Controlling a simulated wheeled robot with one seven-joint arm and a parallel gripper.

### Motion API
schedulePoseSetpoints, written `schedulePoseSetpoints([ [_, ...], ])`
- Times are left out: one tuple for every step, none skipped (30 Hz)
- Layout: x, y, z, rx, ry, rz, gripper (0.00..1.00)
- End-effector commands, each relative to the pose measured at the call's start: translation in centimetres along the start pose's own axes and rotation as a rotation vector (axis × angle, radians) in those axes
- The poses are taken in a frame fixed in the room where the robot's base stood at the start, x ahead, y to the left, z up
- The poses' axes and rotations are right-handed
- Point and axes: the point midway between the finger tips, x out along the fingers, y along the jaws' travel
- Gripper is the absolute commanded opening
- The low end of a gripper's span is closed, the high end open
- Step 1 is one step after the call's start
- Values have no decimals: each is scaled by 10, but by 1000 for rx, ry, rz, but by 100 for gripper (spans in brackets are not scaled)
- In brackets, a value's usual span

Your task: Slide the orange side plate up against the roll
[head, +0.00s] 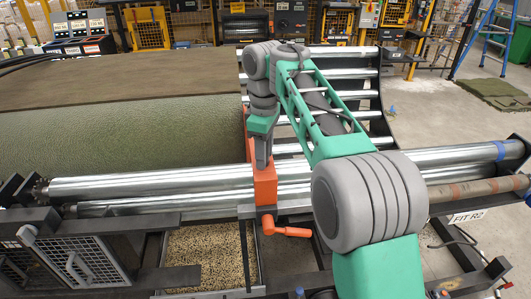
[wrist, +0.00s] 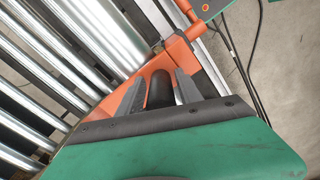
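The green turf roll (head: 140,137) lies across the left of the head view. The orange side plate (head: 265,184) sits across the shiny rollers by the roll's right end, and its edge shows right beside the turf. Any gap there cannot be judged from this angle. An orange handle (head: 290,231) sticks out from the plate's front. My gripper (head: 263,160) points down at the plate's top. In the wrist view its two grey fingers (wrist: 160,76) stand apart over the orange plate (wrist: 192,62), with a dark rounded part between them. Whether they press on it is unclear.
Long shiny rollers (head: 150,184) run left to right under the plate, with more rollers (head: 345,80) at the back right. A black mesh guard (head: 85,262) stands at front left. A blue-banded roller end (head: 500,150) lies right. Open concrete floor is beyond.

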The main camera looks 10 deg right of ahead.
Motion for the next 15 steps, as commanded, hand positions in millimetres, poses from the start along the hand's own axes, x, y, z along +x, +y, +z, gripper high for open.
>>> schedulePoseSetpoints([
  [0, 0, 0, 0, 0, 0, 47],
  [0, 0, 0, 0, 0, 0, 50],
  [0, 0, 0, 0, 0, 0, 50],
  [0, 0, 0, 0, 0, 0, 50],
  [0, 0, 0, -1, 0, 0, 50],
  [0, 0, 0, -1, 0, 0, 50],
  [0, 0, 0, -1, 0, 0, 50],
  [0, 0, 0, -1, 0, 0, 50],
  [-1, 0, 0, -1, 0, 0, 50],
  [-3, 0, 0, -1, 0, 0, 50],
  [-6, 0, 0, -1, 0, 0, 50],
  [-12, 0, 0, -1, 0, 0, 50],
  [-17, 0, 0, -1, 0, 0, 50],
  [-24, 0, 0, -1, 0, 1, 50],
  [-33, 0, 0, -1, 0, 0, 50],
])
